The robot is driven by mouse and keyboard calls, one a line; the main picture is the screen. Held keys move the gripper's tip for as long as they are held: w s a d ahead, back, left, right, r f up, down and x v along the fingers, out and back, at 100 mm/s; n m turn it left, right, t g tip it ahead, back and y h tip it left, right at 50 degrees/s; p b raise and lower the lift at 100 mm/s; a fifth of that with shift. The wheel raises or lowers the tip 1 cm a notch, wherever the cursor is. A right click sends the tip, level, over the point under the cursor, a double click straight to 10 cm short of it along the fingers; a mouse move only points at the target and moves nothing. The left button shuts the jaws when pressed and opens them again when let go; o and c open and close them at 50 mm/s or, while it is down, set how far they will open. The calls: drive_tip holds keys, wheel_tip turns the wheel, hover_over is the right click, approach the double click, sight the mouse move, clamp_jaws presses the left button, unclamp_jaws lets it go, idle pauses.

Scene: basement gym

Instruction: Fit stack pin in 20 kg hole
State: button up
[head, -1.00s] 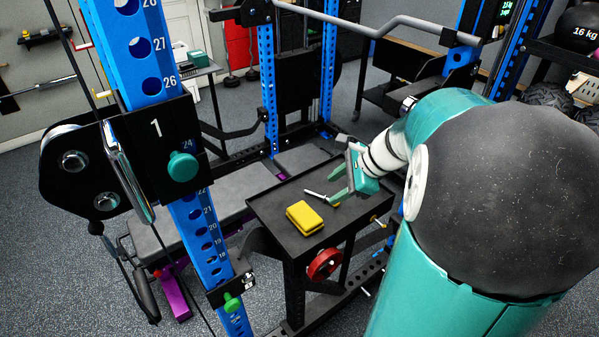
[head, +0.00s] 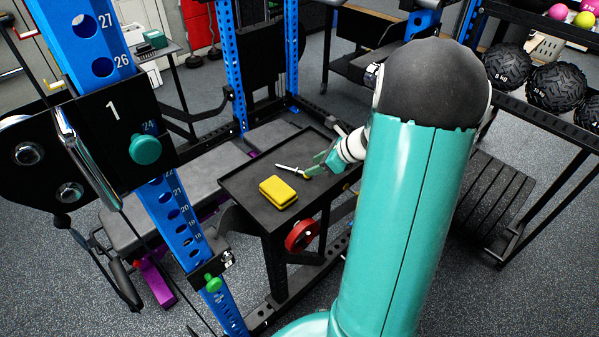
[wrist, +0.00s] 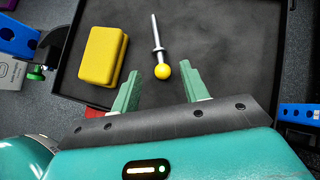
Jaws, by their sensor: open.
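The stack pin (wrist: 156,38) is a thin metal rod with a yellow ball knob. It lies on the black tray table, and it also shows in the head view (head: 289,169). My gripper (wrist: 157,83) is open and empty, its two green fingers pointing toward the pin. In the wrist view the yellow knob appears between and just beyond the fingertips; I cannot tell the height gap. In the head view my gripper (head: 322,166) is at the knob end of the pin.
A yellow block (head: 278,191) lies on the black tray table (head: 262,218), left of the pin. A blue numbered upright (head: 169,205) with green knobs stands at left. A grey bench (head: 180,184) is behind the tray. Racks with balls stand at right.

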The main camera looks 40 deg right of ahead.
sight(301, 171)
drive_tip(key=x, duration=0.5)
drive_tip(key=shift+f, duration=0.15)
clamp_jaws()
